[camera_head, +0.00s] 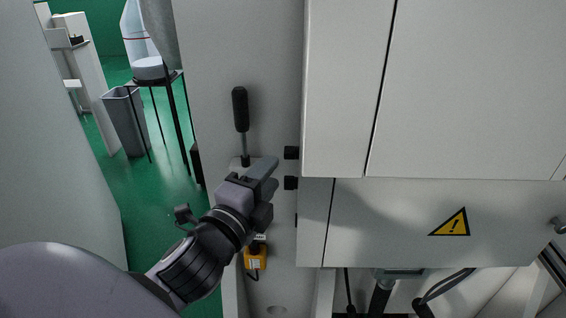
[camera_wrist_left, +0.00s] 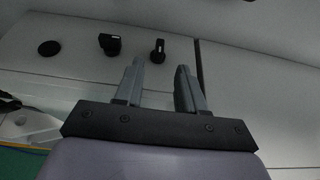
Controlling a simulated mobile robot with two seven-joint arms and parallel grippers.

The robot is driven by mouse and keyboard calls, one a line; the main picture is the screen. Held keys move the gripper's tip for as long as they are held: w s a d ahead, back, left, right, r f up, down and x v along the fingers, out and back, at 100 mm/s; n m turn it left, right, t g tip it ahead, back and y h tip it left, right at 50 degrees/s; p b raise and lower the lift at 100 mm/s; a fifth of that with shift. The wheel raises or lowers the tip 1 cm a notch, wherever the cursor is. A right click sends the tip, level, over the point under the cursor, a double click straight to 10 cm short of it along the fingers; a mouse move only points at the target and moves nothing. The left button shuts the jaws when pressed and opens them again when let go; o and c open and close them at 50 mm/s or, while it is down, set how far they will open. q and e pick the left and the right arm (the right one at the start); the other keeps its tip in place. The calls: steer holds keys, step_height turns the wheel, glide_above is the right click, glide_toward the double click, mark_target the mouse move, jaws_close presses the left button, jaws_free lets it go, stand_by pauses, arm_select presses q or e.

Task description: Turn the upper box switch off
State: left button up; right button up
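Black switches sit on the side of the pale grey box: an upper one (camera_head: 291,152), one below it (camera_head: 290,183), and a lower one partly hidden near my gripper. My left gripper (camera_head: 272,173) is just left of the upper two. In the left wrist view, its two fingers (camera_wrist_left: 160,68) are apart with nothing held between them. A black knob with a light mark (camera_wrist_left: 158,50) lies ahead of the gap between the fingertips. Another knob (camera_wrist_left: 109,43) and a round black part (camera_wrist_left: 49,48) are left of it. Contact cannot be told. My right gripper is out of view.
A black-handled lever (camera_head: 240,108) stands on the panel behind my left gripper. A yellow box (camera_head: 256,258) is below it. A cabinet with a warning sign (camera_head: 453,223) fills the right. A stool (camera_head: 155,80) and a grey bin (camera_head: 126,120) stand on the green floor.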

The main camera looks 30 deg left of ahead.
mark_target(285, 157)
arm_select(q)
steer(key=shift+w+a+b, duration=0.25)
steer(key=shift+w+b, duration=0.4)
steer(key=shift+w, duration=1)
steer(key=shift+w+a+b, duration=0.2)
steer(key=shift+w+b, duration=0.45)
steer(key=shift+w, duration=0.95)
jaws_close()
